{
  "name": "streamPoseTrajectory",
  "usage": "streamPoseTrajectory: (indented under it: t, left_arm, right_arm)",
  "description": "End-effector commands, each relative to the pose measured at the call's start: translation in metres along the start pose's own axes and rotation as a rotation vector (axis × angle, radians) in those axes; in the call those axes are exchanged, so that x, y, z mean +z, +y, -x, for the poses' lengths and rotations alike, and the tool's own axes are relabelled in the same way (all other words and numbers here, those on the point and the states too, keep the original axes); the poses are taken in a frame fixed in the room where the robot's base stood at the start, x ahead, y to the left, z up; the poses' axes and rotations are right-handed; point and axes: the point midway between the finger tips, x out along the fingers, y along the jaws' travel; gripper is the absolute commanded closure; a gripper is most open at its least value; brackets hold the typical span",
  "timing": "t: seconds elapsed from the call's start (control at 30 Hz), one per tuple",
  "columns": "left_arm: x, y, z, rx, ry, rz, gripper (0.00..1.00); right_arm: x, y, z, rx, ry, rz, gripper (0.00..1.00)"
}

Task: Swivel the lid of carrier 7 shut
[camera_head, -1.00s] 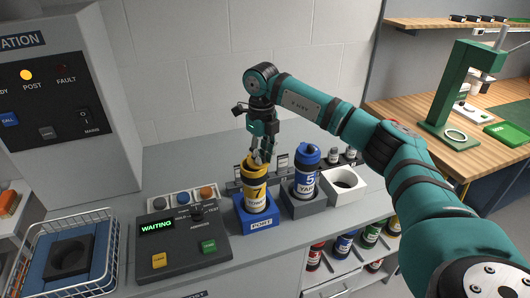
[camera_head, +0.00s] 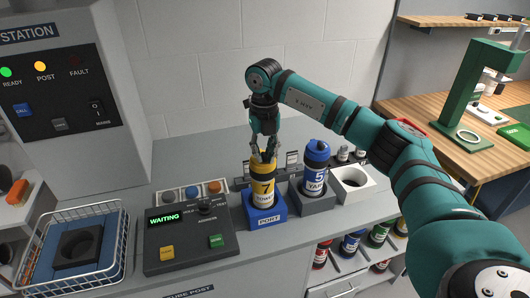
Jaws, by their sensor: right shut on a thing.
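My right gripper (camera_head: 264,157) reaches down from above and is shut on the top of carrier 7. The fingers cover much of its lid, so I cannot tell whether the lid is open or shut. My left gripper is not in view.
A control box (camera_head: 190,238) reading WAITING and a wire basket (camera_head: 72,248) are on the left.

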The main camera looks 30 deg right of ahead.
Motion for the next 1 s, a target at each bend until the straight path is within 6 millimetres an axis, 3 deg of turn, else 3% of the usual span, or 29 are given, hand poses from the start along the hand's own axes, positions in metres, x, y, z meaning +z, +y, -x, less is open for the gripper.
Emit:
streamPoseTrajectory:
  t: [0.23, 0.27, 0.43, 0.77, 1.0]
  left_arm:
    - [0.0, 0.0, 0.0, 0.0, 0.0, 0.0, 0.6]
    - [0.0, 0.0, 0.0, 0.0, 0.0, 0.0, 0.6]
    - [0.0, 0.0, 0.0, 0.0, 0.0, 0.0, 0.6]
    - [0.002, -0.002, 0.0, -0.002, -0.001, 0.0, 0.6]
    - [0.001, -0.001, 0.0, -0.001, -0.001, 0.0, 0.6]
  right_arm:
    - [0.0, 0.0, 0.001, 0.001, -0.001, 0.0, 1.0]
    - [0.0, 0.0, 0.001, 0.001, -0.001, 0.0, 0.84]
    - [0.0, 0.0, 0.001, 0.001, -0.001, 0.001, 0.63]
    - [0.0, 0.0, 0.006, 0.001, -0.001, 0.001, 0.63]
    - [0.001, 0.0, 0.048, 0.002, -0.005, 0.0, 0.63]
